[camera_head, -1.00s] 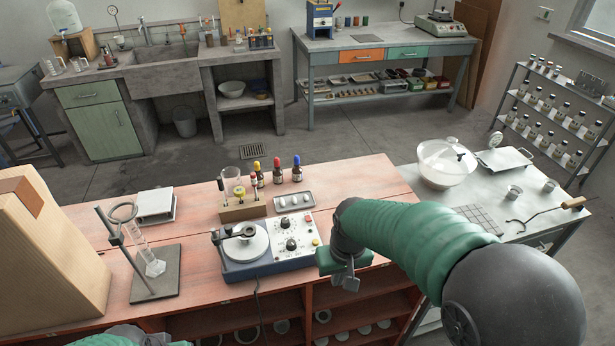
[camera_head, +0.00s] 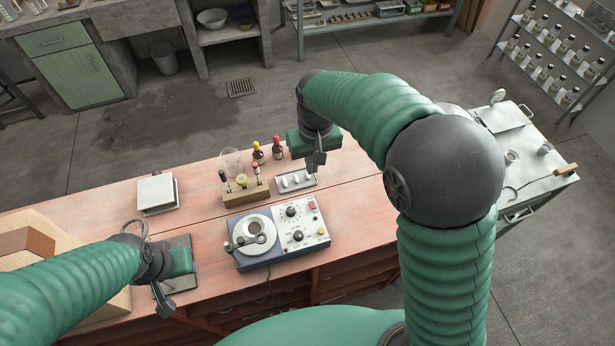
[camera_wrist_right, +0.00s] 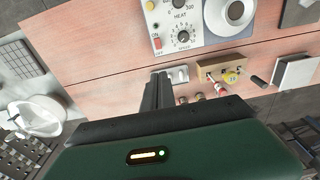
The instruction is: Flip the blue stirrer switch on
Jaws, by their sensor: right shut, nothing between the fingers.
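The blue stirrer (camera_head: 243,262) sits on the reddish bench with a white front panel carrying two black knobs and a round plate. A small red switch (camera_head: 312,204) is at the panel's far right corner; in the right wrist view the red switch (camera_wrist_right: 157,43) has ON/OFF lettering beside it. Its position is too small to tell. My right gripper (camera_head: 316,164) is shut and empty, above the bench behind the stirrer, near the small tray and apart from the switch. Its fingers also show in the right wrist view (camera_wrist_right: 160,78). My left gripper (camera_head: 163,300) is at the left; its jaw gap is unclear.
A small tray (camera_head: 282,185) with white pieces, a wooden block (camera_head: 236,197) and dropper bottles (camera_head: 277,149) stand behind the stirrer. A white book-like box (camera_head: 157,193) lies left. My left arm partly covers the ring stand (camera_head: 183,242). Bare bench lies right of the stirrer.

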